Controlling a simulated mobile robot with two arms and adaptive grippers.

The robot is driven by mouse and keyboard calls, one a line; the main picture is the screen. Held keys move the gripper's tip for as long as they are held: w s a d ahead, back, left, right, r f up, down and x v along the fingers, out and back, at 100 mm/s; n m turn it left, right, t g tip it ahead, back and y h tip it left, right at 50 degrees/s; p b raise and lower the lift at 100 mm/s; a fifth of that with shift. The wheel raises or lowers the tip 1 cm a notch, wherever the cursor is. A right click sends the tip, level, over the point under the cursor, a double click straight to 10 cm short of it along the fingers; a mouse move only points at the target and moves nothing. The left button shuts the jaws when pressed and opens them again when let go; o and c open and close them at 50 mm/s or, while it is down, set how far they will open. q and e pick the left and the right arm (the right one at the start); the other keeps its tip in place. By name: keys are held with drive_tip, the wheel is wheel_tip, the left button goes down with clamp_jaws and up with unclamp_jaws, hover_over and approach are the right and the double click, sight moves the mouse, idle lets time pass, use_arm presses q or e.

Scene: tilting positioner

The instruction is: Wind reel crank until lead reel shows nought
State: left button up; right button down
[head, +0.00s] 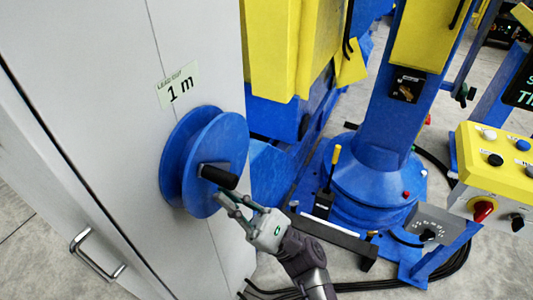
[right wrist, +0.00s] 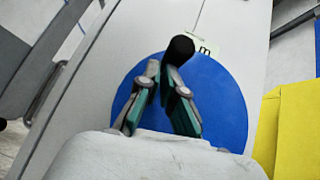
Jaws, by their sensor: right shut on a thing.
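The blue lead reel (head: 228,135) is mounted on the side of a grey cabinet. Its crank has a black handle (head: 219,176) that sticks out from the reel's face. A pale label (head: 178,87) above the reel reads "1 m". My right gripper (head: 228,195) reaches up from below and is shut on the crank handle. In the right wrist view the black handle (right wrist: 181,47) shows at the fingertips, in front of the blue reel disc (right wrist: 225,90). My left gripper is in neither view.
The grey cabinet (head: 75,130) fills the left, with a metal door handle (head: 95,257) low down. A blue and yellow positioner (head: 375,160) stands to the right, with a yellow-handled lever (head: 331,170). A yellow control box (head: 495,165) is at the far right.

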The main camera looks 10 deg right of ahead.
sight(234, 176)
drive_tip(key=r+m+t+h+b, duration=0.1)
drive_tip(key=m, duration=0.1)
drive_tip(key=r+m+t, duration=0.1)
drive_tip(key=t, duration=0.1)
drive_tip(key=shift+w+d+r+m+h+b, duration=0.15)
drive_tip(key=shift+w+r+m+h+b, duration=0.05)
drive_tip(key=shift+r+m+h+b, duration=0.2)
drive_tip(key=shift+w+d+r+b, duration=0.35)
drive_tip(key=shift+w+r+b, duration=0.15)
drive_tip(key=shift+r+b, duration=0.15)
drive_tip(key=shift+r, duration=0.1)
drive_tip(key=shift+d, duration=0.1)
